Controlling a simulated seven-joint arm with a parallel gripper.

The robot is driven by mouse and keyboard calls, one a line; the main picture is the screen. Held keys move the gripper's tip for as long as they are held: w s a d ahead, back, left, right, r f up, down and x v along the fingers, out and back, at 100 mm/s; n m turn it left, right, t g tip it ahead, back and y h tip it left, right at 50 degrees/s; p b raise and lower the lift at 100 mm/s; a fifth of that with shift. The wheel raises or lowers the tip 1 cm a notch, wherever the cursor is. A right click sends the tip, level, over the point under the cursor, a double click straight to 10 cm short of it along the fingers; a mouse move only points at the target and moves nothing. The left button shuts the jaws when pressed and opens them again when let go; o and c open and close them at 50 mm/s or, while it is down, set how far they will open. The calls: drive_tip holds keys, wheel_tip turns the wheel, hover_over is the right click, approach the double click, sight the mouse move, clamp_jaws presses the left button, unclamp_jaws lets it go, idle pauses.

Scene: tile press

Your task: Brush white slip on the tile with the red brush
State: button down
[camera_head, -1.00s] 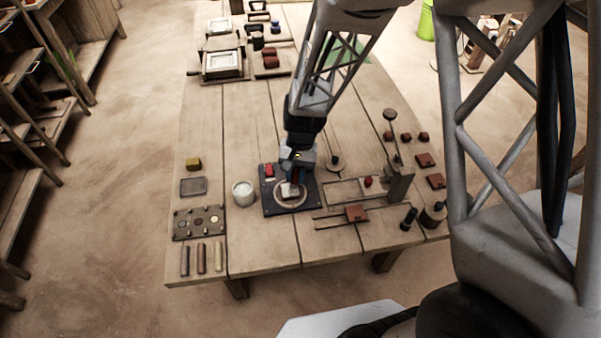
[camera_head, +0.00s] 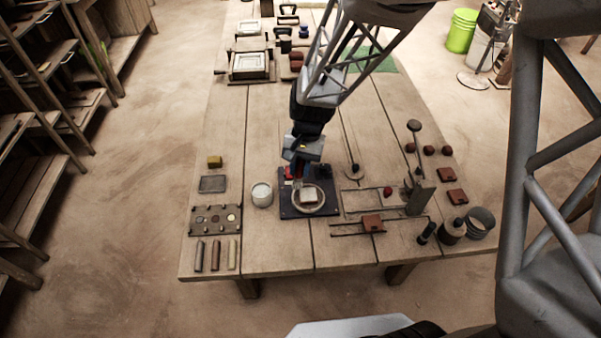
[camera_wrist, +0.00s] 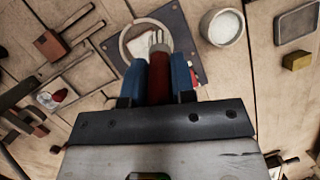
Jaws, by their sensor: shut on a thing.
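My gripper (camera_head: 299,170) is shut on the red brush (camera_wrist: 159,82), whose handle stands between the blue fingers in the wrist view. The pale bristles point at the tile area. The tile (camera_head: 308,195) is a pale, whitish square lying on a round ring-like plate (camera_head: 322,208) on a dark board (camera_head: 288,208). In the wrist view the tile (camera_wrist: 134,46) is partly hidden by the brush and left finger. I cannot tell whether the bristles touch it. A white cup of pale slip (camera_head: 262,194) stands left of the board and also shows in the wrist view (camera_wrist: 222,27).
A metal press with an upright lever (camera_head: 416,180) and reddish tiles (camera_head: 372,223) stand to the right. A grey tray (camera_head: 213,184), a yellow block (camera_head: 215,161) and a palette (camera_head: 215,219) lie left. Framed moulds (camera_head: 250,65) sit at the far end.

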drive_tip(key=shift+r, duration=1.25)
drive_tip(key=shift+s, duration=0.1)
